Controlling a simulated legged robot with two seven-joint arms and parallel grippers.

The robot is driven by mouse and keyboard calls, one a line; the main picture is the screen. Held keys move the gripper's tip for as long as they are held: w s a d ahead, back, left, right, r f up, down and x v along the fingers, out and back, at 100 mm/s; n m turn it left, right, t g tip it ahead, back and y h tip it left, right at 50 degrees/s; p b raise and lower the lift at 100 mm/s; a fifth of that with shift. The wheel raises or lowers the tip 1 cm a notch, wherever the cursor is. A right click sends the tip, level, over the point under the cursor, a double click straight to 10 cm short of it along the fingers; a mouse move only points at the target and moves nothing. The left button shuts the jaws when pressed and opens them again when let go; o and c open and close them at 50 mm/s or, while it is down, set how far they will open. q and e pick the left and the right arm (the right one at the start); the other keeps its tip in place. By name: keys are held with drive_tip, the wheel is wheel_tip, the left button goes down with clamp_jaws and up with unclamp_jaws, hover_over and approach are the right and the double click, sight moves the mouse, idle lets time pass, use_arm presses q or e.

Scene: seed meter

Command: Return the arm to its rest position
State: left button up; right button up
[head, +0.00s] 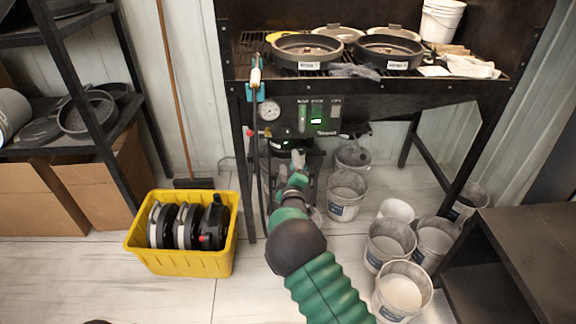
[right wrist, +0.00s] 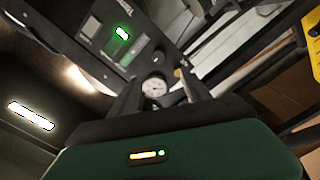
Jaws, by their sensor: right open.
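My right arm comes in from the bottom middle of the head view, with a green ribbed sleeve. Its gripper (head: 297,160) is in front of the dark test stand, below the control panel (head: 318,117). I cannot tell from the head view how near the fingers are to the stand's parts. My left gripper is not in view.
A yellow crate (head: 184,263) with several disc-shaped seed meters (head: 188,226) stands on the floor at left. Several buckets (head: 402,288) stand right of my arm. A dark shelf (head: 500,270) is at the right edge. Two labelled pans (head: 306,50) (head: 388,52) sit on the stand's top.

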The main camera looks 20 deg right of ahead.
drive_tip(key=shift+s+a+r, duration=0.1)
drive_tip(key=s+a+f+m+g+y, duration=0.25)
drive_tip(key=s+g, duration=0.25)
drive_tip(key=s, duration=0.8)
drive_tip(key=s+a+f+m+g+y, duration=0.1)
drive_tip(key=s+m+g, duration=0.25)
drive_tip(key=s, duration=1.05)
drive_tip(key=s+a+f+m+g+y, duration=0.15)
drive_tip(key=s+g, duration=0.45)
drive_tip(key=s, duration=0.7)
drive_tip(key=w+p+v, duration=0.3)
drive_tip(key=p+v, duration=1.7)
drive_tip(key=p, duration=0.1)
drive_tip(key=shift+a+r+m+p, duration=0.3)
drive_tip(key=shift+a+r+m, duration=0.15)
drive_tip(key=shift+a+r, duration=0.15)
